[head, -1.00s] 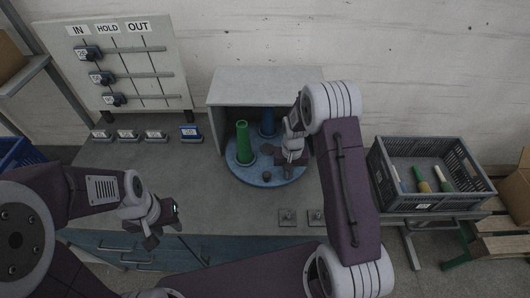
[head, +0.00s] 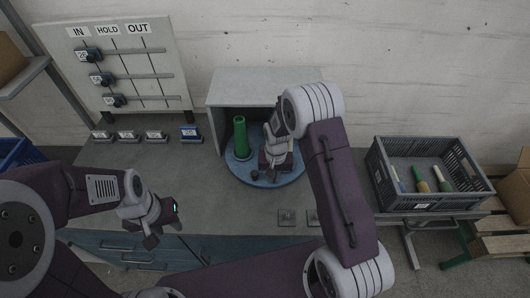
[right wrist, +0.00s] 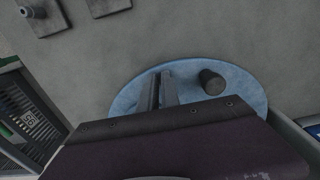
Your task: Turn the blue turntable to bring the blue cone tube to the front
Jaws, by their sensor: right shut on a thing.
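The blue turntable (head: 240,174) sits in front of and partly inside a grey box-like housing. A green cone tube (head: 240,138) stands upright on its left side. The blue cone tube is hidden behind my right gripper and arm. My right gripper (head: 270,174) is over the front right of the turntable, its fingers closed low at the disc. In the right wrist view my fingers (right wrist: 159,92) are shut on what seems to be a turntable peg, mostly hidden between them. Another dark peg (right wrist: 212,82) stands free beside them. My left gripper (head: 166,234) appears open and empty, away from the turntable.
The grey housing (head: 262,84) stands behind the turntable. A dark crate (head: 428,205) with tubes is at the right. A sign board (head: 120,65) and several small labelled blocks (head: 155,135) are at the left.

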